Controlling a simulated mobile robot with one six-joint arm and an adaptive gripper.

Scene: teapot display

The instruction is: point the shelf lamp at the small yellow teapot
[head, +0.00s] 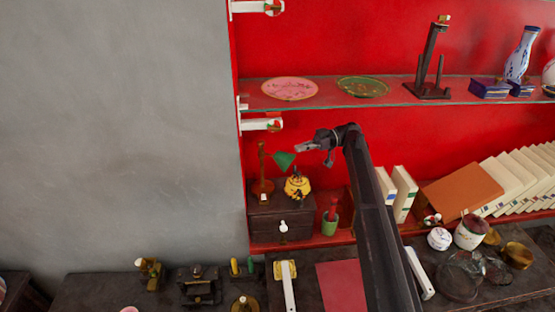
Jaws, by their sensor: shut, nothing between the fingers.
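The shelf lamp (262,170) has a thin orange-brown upright stand and a green cone shade (284,160) on its right side. It stands on a small dark chest (266,222) on the red shelf. The small yellow teapot (297,187), with dark markings, stands right of the lamp's stand and below the shade. The shade's wide end appears to face down and right; its exact aim is hard to tell. My gripper (299,148) is shut and empty, just above and right of the shade. I cannot tell whether it touches the shade.
Above is a glass shelf (320,101) with plates and a dark stand. A green pot (330,222) is right of the chest. White books (404,193) stand behind my arm at the right. Several small items crowd the dark table (90,292) below.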

